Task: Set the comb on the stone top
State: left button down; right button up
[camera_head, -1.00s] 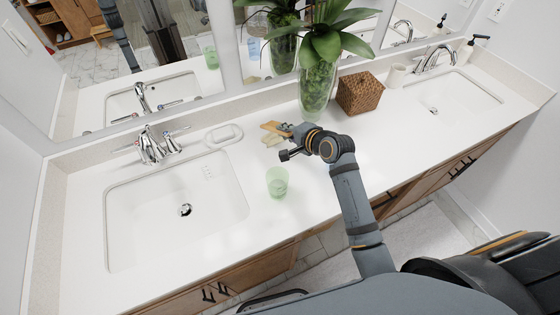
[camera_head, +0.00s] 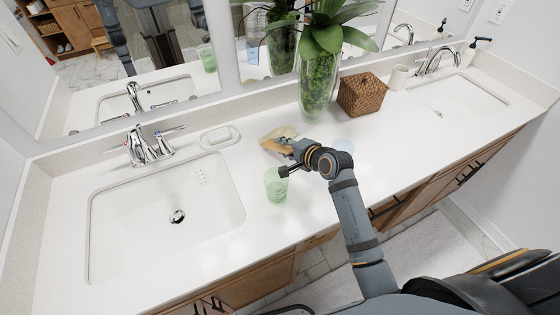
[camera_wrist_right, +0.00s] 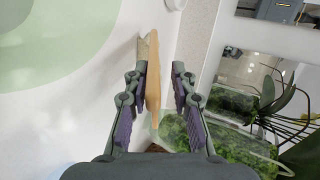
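The wooden comb (camera_head: 272,145) is tan and lies at or just above the white stone top (camera_head: 225,265), between the left basin and the vase. I cannot tell whether it touches the top. My right gripper (camera_head: 288,147) is at the comb. In the right wrist view the comb (camera_wrist_right: 153,80) runs between the two fingers of my right gripper (camera_wrist_right: 158,90). A gap shows between the comb and the right-hand finger, so the fingers are open around it. A pale patch (camera_wrist_right: 143,48) shows beside the comb. My left gripper is not in view.
A green cup (camera_head: 276,186) stands close in front of my right gripper. A bluish thing (camera_head: 344,145) is partly hidden behind my wrist. A glass vase (camera_head: 317,92), a wicker box (camera_head: 362,94) and a soap dish (camera_head: 220,136) stand farther back. The left basin (camera_head: 165,215) is open.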

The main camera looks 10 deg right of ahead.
jog(key=shift+s+r, duration=0.1)
jog(key=shift+r, duration=0.05)
jog(key=p+v, duration=0.7)
jog(key=shift+s, duration=0.35)
jog(key=shift+d+r, duration=0.1)
jog(key=shift+d, duration=0.05)
notch_tip(320, 180, up, 7)
jog(key=s+d+p, duration=0.1)
jog(key=s+p, duration=0.1)
jog(key=p, duration=0.7)
jog(key=shift+s+r, duration=0.2)
